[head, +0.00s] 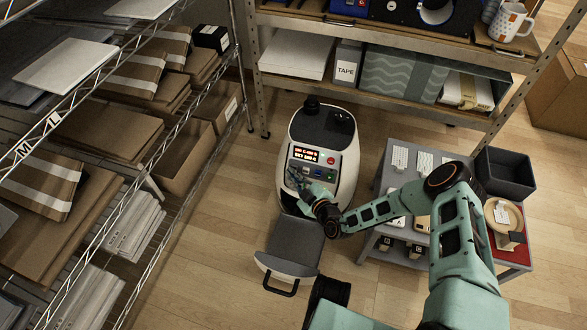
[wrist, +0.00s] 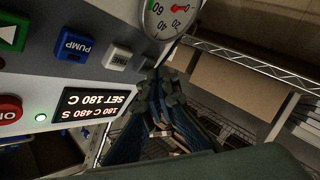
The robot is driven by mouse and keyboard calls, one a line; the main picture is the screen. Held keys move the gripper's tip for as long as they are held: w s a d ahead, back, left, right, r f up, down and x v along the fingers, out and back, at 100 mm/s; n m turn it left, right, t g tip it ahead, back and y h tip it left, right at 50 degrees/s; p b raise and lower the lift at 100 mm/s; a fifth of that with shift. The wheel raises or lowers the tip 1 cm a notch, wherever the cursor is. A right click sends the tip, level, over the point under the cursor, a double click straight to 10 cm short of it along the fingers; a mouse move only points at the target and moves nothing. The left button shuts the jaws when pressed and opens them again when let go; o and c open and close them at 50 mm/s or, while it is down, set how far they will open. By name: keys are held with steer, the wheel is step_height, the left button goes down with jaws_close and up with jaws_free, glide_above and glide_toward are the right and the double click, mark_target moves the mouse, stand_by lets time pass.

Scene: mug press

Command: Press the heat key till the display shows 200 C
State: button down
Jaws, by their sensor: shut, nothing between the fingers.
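The mug press (head: 345,135) is a white, rounded machine on the floor with a dark front panel. Its lit display (head: 301,155) is too small to read in the head view. In the wrist view the display (wrist: 92,105) is upside down and reads 180 C, 480 S and SET 180 C. My gripper (head: 303,182) is at the panel's lower left in the head view. In the wrist view my gripper (wrist: 170,88) is shut and empty, its fingertips close to the panel past the TIME key (wrist: 119,57). No heat key label is readable; contact cannot be told.
The wrist view also shows a blue PUMP key (wrist: 75,45), a green arrow key (wrist: 10,32), a red ON button (wrist: 9,110) and a gauge (wrist: 172,15). A grey cart (head: 385,185) stands right of the press, wire shelves (head: 190,130) left.

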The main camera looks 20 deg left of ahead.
steer(key=shift+w+f+b, duration=0.1)
steer(key=shift+w+b, duration=0.3)
steer(key=shift+w, duration=0.1)
stand_by(0.3)
steer(key=shift+s, duration=0.15)
steer(key=shift+s+r+p, duration=0.2)
steer(key=shift+s+p, duration=0.35)
steer(key=shift+s, duration=0.2)
steer(key=s+p, duration=0.2)
steer(key=s, duration=0.1)
steer(key=s+r, duration=0.1)
steer(key=shift+s+d+p, duration=0.35)
steer(key=shift+s+p, duration=0.05)
steer(key=shift+r, duration=0.1)
stand_by(0.7)
